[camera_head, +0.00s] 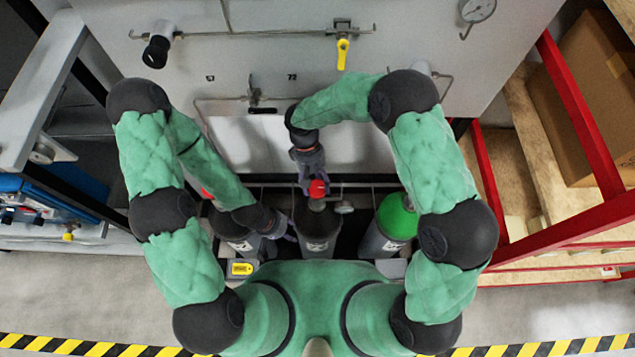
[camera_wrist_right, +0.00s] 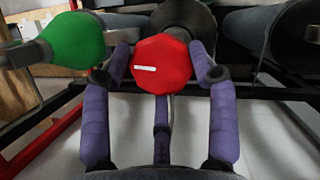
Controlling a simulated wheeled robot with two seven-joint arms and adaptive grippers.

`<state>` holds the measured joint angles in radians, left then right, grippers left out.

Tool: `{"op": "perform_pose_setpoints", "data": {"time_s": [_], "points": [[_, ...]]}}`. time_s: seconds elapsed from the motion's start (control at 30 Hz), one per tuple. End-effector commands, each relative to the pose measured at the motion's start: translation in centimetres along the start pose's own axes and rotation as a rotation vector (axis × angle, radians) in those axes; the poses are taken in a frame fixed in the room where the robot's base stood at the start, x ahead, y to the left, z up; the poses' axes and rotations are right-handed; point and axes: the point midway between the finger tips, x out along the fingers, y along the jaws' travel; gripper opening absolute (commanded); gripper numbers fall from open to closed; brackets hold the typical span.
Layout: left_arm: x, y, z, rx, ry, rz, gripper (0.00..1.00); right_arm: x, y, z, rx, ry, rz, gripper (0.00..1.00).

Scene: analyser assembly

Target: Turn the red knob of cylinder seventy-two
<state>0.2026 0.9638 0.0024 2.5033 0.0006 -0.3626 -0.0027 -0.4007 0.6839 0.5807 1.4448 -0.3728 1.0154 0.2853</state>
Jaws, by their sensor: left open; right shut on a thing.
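The red knob (camera_head: 318,189) sits on top of the middle dark cylinder (camera_head: 316,232), below a small panel label that seems to read 72. My right gripper (camera_head: 317,183) reaches down from above and is shut on this knob. In the right wrist view the red knob (camera_wrist_right: 163,65) is octagonal with a white mark, and the purple fingers of the right gripper (camera_wrist_right: 162,74) hold it from both sides. My left gripper (camera_head: 286,229) is open, low between the left and middle cylinders; its fingertips are partly hard to make out.
The left cylinder (camera_head: 232,232) has another red knob (camera_head: 207,193), partly behind my left arm. A green-topped cylinder (camera_head: 396,217) stands at right. A grey panel with pipes and a yellow-handled valve (camera_head: 342,53) rises behind. Red-framed shelving (camera_head: 580,115) stands at far right.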

Motion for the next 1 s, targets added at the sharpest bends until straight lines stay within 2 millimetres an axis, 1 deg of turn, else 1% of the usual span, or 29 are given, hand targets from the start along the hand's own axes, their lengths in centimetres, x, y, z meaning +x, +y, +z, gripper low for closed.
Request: {"op": "perform_pose_setpoints", "data": {"time_s": [0.03,0.1,1.0], "points": [[0.2,-0.1,0.0,0.000,0.000,0.000,0.49,0.4,-0.4,0.4,-0.044,-0.013,0.014,0.27],[0.3,-0.1,0.0,0.000,0.000,0.000,0.49,0.4,-0.5,0.4,-0.105,-0.013,0.040,0.27],[1.3,-0.5,-0.1,0.000,0.000,0.000,0.49,0.7,-0.5,0.8,-0.894,-0.021,0.363,0.27]]}}
